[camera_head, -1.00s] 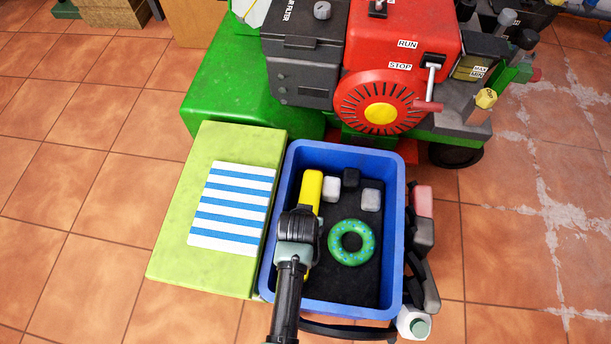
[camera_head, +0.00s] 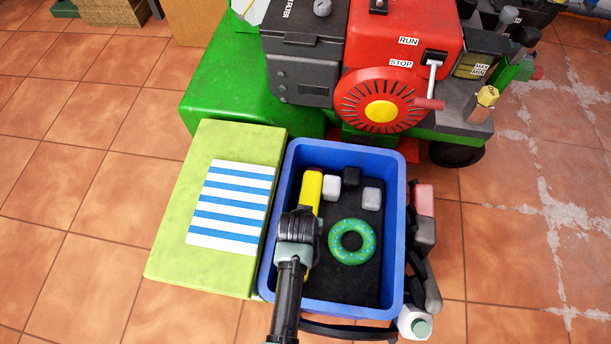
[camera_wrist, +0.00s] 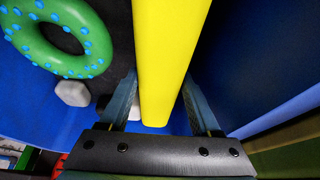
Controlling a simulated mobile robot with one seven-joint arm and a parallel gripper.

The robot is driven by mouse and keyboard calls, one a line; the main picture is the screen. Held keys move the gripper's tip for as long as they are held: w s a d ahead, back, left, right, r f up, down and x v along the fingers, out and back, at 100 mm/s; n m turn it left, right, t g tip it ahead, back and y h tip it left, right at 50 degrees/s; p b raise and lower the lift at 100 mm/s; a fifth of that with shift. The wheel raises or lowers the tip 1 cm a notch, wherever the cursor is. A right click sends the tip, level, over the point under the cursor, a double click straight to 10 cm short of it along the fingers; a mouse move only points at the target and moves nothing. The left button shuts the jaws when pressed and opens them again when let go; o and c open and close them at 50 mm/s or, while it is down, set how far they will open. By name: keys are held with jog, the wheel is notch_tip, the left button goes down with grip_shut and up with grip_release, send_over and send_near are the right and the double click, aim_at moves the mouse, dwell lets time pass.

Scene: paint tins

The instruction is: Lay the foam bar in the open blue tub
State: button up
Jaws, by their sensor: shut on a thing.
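The yellow foam bar (camera_head: 312,188) is inside the open blue tub (camera_head: 396,215), along its left side. It also shows large in the wrist view (camera_wrist: 163,55). My gripper (camera_wrist: 163,105) has a finger on each side of the bar and is shut on it. In the head view my gripper (camera_head: 297,225) is over the left half of the tub and hides the bar's middle. The bar's underside is hidden, so I cannot tell whether it touches the tub's dark floor (camera_head: 350,285).
A green and blue dotted ring (camera_head: 334,241) and several small grey, white and black blocks lie in the tub. A lime box with a striped cloth (camera_head: 231,200) stands left. A red and green machine (camera_head: 400,60) stands behind. Tools and a white bottle (camera_head: 413,322) lie right.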

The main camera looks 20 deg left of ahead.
jog(key=shift+f+b, duration=0.3)
jog(key=shift+f, duration=0.25)
jog(key=o, duration=1.4)
jog(key=p+v, duration=0.8)
jog(key=v, duration=0.5)
jog(key=shift+w, duration=0.1)
